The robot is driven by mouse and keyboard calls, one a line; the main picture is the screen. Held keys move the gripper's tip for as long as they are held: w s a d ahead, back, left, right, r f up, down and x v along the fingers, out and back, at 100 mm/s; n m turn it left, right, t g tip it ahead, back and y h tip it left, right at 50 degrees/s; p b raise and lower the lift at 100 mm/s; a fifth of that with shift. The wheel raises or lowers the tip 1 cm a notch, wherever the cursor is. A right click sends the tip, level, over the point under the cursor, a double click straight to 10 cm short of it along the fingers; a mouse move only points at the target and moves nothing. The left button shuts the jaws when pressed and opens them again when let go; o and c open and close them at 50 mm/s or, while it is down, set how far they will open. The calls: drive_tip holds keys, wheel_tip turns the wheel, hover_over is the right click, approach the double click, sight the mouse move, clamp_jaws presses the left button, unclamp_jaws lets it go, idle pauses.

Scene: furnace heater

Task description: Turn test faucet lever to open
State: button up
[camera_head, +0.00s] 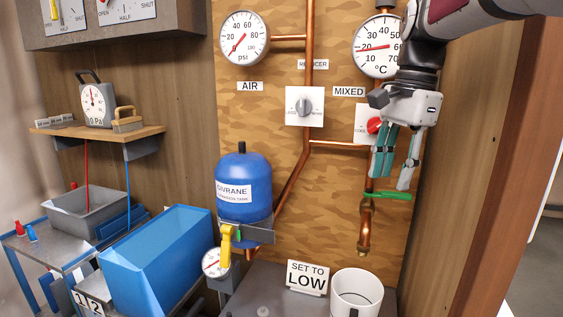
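The test faucet is a copper pipe end (364,228) that hangs down on the right side of the camouflage-patterned board. Its green lever (390,196) sticks out sideways to the right, roughly level. My gripper (391,182) points down just above the lever, with its fingers spread apart and nothing seen between them. The fingertips are close to the lever; I cannot tell if they touch it. My gripper and arm hide part of the pipe above the faucet and part of a red knob (375,126).
A white mug (356,293) stands below the faucet, beside a "SET TO LOW" sign (307,277). A blue tank (243,187) with a yellow-handled valve (226,246) is to the left. A wooden wall (470,150) stands close to my gripper's right.

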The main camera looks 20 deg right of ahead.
sight(403, 194)
drive_tip(key=w+d+r+m+h+p, duration=0.1)
drive_tip(key=w+d+r+m+p, duration=0.5)
drive_tip(key=w+d+m, duration=0.3)
drive_tip(key=shift+n+g, duration=0.3)
drive_tip(key=shift+n, duration=0.1)
drive_tip(key=f, duration=0.4)
drive_tip(key=d+f, duration=0.1)
drive_tip(key=f, duration=0.4)
drive_tip(key=s+f, duration=0.1)
drive_tip(key=f, duration=0.4)
drive_tip(key=shift+s+d, duration=0.1)
drive_tip(key=shift+d, duration=0.05)
clamp_jaws()
